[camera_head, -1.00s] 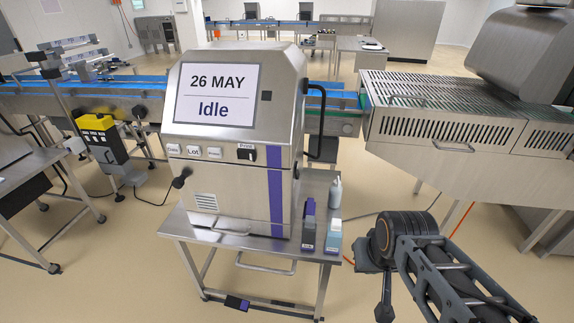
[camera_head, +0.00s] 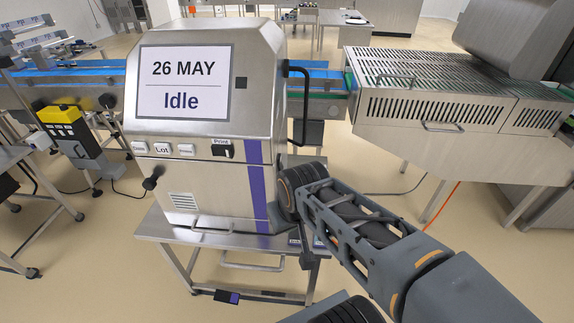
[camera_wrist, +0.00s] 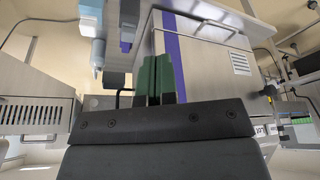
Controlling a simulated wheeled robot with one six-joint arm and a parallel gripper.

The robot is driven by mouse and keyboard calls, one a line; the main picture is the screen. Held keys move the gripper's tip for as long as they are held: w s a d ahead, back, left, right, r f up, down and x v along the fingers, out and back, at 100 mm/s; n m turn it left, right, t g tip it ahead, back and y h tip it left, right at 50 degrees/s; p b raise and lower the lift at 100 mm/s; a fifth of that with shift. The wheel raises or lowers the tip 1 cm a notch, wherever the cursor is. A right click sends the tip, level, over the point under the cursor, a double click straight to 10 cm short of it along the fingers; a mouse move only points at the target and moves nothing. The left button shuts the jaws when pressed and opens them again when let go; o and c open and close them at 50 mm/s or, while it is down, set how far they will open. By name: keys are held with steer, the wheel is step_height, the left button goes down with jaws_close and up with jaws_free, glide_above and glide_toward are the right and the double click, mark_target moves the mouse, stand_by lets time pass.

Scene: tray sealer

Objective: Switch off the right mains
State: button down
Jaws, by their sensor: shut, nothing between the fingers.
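No control whose label I can read as mains shows. The steel printing machine (camera_head: 205,185) has a screen reading "26 MAY Idle". Below it are a black switch labelled Print (camera_head: 222,149) and several small buttons, one marked Lot (camera_head: 161,148). A black knob (camera_head: 151,183) sticks out at its lower left side; it also shows in the wrist view (camera_wrist: 268,90). My gripper's green fingers (camera_wrist: 157,78) are shut and empty, in front of the machine in the wrist view and apart from the knob. In the head view my arm hides the machine's lower right corner.
The machine stands on a steel table (camera_head: 180,232). A black handle (camera_head: 301,105) juts from its right side. A yellow and black box (camera_head: 70,130) stands at left by the blue conveyor (camera_head: 90,70). A slotted steel machine (camera_head: 430,105) stands at right.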

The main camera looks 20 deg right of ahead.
steer(key=shift+w+f, duration=0.1)
steer(key=w+d+f+m+g+y+b, duration=0.25)
steer(key=w+d+m+y+b, duration=0.35)
steer(key=w+y, duration=0.4)
steer(key=w+d+t+y+b, duration=0.3)
steer(key=d+t, duration=0.4)
steer(key=d, duration=0.9)
steer(key=shift+w+d+f+y, duration=0.2)
steer(key=shift+w+d+y, duration=0.2)
steer(key=shift+w+y, duration=0.55)
steer(key=shift+w+h, duration=0.2)
steer(key=shift+h, duration=0.05)
